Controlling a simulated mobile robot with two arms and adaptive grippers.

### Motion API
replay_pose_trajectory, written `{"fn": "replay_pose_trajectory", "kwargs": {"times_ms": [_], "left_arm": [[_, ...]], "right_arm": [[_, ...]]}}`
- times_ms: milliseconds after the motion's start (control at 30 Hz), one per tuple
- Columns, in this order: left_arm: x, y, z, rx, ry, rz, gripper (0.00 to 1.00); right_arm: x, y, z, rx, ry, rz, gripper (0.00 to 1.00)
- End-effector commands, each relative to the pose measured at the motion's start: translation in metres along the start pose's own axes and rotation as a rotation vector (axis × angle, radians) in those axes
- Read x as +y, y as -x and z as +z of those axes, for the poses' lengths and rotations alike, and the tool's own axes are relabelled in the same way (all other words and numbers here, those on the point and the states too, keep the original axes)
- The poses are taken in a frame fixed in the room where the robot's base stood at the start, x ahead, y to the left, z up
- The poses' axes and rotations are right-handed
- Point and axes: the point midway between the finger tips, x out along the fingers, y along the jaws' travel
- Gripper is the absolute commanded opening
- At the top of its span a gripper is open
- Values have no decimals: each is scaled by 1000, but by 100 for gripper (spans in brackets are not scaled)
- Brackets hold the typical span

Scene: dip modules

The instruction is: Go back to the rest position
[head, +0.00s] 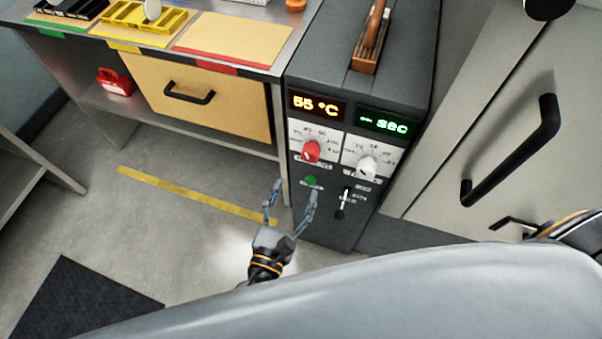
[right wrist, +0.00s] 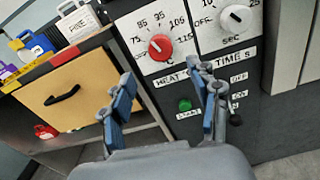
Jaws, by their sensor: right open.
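My right gripper (head: 290,192) is open and empty in the head view, in front of the lower part of a dark machine (head: 345,225). In the right wrist view its two blue-padded fingers (right wrist: 165,88) stand apart, with nothing between them. Behind them are the machine's green button (right wrist: 185,104), red knob (right wrist: 160,47) and white knob (right wrist: 236,17). The green button (head: 311,181) is just above the right fingertip in the head view. I cannot tell whether the fingers touch the panel. My left gripper is not in view.
A workbench (head: 268,60) with coloured mats and a drawer (head: 205,105) stands left of the machine. A red padlock-like item (head: 114,82) sits on its lower shelf. A cabinet with a black handle (head: 515,150) is at the right. Floor (head: 180,235) is open at lower left.

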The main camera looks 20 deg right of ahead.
Motion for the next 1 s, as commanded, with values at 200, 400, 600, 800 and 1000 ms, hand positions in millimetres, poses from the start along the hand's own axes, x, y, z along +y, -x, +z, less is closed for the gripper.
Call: {"fn": "replay_pose_trajectory", "kwargs": {"times_ms": [200,400,600,800,1000], "left_arm": [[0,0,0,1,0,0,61],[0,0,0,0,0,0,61],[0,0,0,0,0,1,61],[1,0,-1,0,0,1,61],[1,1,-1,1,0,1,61]], "right_arm": [[0,15,0,0,1,1,61],[0,16,0,-1,1,1,61],[0,15,0,-1,0,1,61],[0,14,-4,10,1,4,61],[-14,5,-84,212,-37,24,61]]}}
